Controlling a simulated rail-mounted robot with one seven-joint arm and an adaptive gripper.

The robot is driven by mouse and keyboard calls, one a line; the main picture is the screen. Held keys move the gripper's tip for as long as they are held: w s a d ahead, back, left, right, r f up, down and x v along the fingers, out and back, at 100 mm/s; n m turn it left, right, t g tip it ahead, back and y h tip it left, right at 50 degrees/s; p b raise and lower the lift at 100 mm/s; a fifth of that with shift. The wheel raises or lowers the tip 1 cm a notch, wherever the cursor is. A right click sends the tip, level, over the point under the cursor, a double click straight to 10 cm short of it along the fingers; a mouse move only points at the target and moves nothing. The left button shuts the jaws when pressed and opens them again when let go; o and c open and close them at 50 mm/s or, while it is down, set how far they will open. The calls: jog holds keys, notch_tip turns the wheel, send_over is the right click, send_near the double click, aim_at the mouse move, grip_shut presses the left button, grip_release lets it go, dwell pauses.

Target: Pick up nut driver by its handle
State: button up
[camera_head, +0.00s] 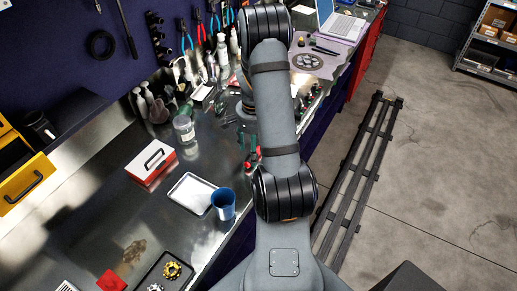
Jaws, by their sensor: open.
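My arm runs up the middle of the head view and bends over the bench. Its far end drops behind my own links, and I cannot make out the gripper fingers. Several tools with red and green handles (304,104) lie on the bench just right of my arm. Another red and green handle (251,158) shows partly at the left edge of my arm. These are too small to tell which, if any, is the nut driver. My arm hides part of the bench between them.
Bottles (196,72) and a clear jar (184,128) stand left of my arm. A red and white box (151,162), a white tray (191,193) and a blue cup (223,203) are nearer. A laptop (340,22) is at the far end. Pliers hang on the wall.

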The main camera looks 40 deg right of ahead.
jog(key=f, duration=0.1)
jog(key=f+p, duration=0.1)
jog(key=f, duration=0.2)
jog(key=shift+w+d+f+p, duration=0.1)
jog(key=shift+w+d+p, duration=0.05)
jog(key=shift+d+p, duration=0.15)
jog(key=shift+a+f, duration=0.2)
jog(key=shift+f, duration=0.05)
jog(key=c, duration=1.4)
